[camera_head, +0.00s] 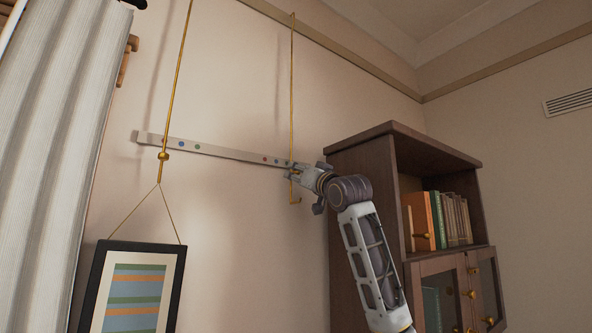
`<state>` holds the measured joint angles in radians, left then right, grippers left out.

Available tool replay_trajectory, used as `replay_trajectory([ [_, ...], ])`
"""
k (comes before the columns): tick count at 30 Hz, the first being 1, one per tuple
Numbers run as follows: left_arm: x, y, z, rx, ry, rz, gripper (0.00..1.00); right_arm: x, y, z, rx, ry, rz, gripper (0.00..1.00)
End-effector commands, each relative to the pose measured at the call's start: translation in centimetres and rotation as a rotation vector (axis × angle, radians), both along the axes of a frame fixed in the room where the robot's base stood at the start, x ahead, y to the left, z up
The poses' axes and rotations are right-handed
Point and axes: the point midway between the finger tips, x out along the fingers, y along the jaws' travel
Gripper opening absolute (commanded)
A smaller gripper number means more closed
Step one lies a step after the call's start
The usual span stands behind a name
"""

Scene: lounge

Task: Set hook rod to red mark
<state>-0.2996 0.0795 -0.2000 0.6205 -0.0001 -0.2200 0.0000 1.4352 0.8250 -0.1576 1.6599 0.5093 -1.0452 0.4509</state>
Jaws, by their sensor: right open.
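A thin brass hook rod (291,90) hangs from the rail high on the wall, its hooked lower end below my gripper. A second brass rod (175,85) hangs to the left, with a knob low on it. A pale strip (220,152) with small coloured dots runs across the wall behind both rods. A reddish dot (265,159) shows on the strip left of the right rod; the dots are too small to tell colours surely. My right gripper (291,174) is open at the right rod, near the strip's right end. Contact is unclear. My left gripper is out of view.
A black-framed striped picture (133,289) hangs by a cord from the left rod. A dark wooden bookcase (362,158) with books stands at the right, close to my arm. A pale curtain (50,150) hangs at the left.

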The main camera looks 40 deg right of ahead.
Motion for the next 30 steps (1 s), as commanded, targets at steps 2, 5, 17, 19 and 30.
replay_trajectory([
  [2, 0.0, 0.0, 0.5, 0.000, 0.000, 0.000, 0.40, 0.6, -0.1, 0.5, 0.001, 0.000, 0.000, 0.41],
  [5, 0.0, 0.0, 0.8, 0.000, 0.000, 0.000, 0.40, 1.2, -0.3, 0.7, 0.000, -0.001, 0.000, 0.41],
  [17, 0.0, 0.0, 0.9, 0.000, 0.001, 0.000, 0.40, 1.9, -0.4, 0.9, 0.000, -0.001, 0.000, 0.41],
  [19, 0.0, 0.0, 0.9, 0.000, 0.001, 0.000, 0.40, 2.0, -0.4, 0.8, 0.000, -0.001, 0.000, 0.41],
  [30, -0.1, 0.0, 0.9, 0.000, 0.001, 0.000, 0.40, 1.9, -0.4, 0.8, 0.000, -0.001, 0.000, 0.00],
])
